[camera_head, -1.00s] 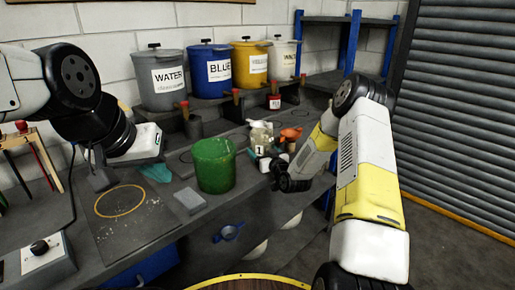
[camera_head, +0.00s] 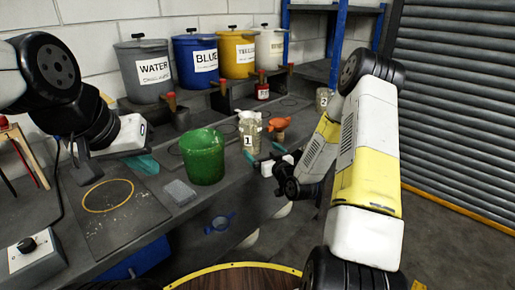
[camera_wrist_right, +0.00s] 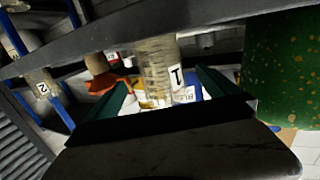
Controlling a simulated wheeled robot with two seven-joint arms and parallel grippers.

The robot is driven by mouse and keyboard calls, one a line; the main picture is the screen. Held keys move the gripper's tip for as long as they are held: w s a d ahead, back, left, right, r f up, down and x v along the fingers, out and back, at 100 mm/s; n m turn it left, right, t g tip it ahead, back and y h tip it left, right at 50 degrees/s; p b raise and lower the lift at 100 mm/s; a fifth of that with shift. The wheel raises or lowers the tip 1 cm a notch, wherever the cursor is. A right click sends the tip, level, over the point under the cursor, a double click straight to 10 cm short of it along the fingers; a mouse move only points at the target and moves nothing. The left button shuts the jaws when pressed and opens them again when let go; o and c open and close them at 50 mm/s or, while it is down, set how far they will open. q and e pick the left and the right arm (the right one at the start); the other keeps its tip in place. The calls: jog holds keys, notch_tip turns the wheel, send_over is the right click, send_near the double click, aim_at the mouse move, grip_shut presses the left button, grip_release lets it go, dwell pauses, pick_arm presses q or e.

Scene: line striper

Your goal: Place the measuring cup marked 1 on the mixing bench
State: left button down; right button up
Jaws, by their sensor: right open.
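The clear measuring cup marked 1 (camera_head: 250,132) stands on the dark bench (camera_head: 150,215), just right of the green bucket (camera_head: 203,158). In the right wrist view the cup (camera_wrist_right: 158,68) shows beyond and between my fingers, its label sideways. My right gripper (camera_head: 267,155) is open, with its teal fingers just in front of the cup. In the right wrist view the gripper (camera_wrist_right: 162,92) has nothing visible in its grasp.
An orange object (camera_head: 278,127) sits right of the cup. Lidded buckets, including WATER (camera_head: 153,70) and BLUE (camera_head: 200,62), stand on the raised shelf behind. A cup marked 2 (camera_head: 322,98) is farther right. A yellow ring (camera_head: 108,196) marks the front left.

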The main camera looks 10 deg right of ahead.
jog(key=s+d+r+g+h, duration=0.1)
jog(key=s+r+g+h, duration=0.15)
jog(key=s+r, duration=0.45)
jog(key=s+d+r+g+h, duration=0.15)
jog(key=s+r+g, duration=0.25)
jog(key=r, duration=0.5)
jog(key=s+a+r+m+g, duration=0.1)
jog(key=s+r+g, duration=0.1)
jog(key=s, duration=1)
jog(key=s+a+r+m+g, duration=0.1)
jog(key=s+r+m+g, duration=0.1)
jog(key=s, duration=1)
jog(key=shift+r+y, duration=0.4)
jog(key=shift+r, duration=0.2)
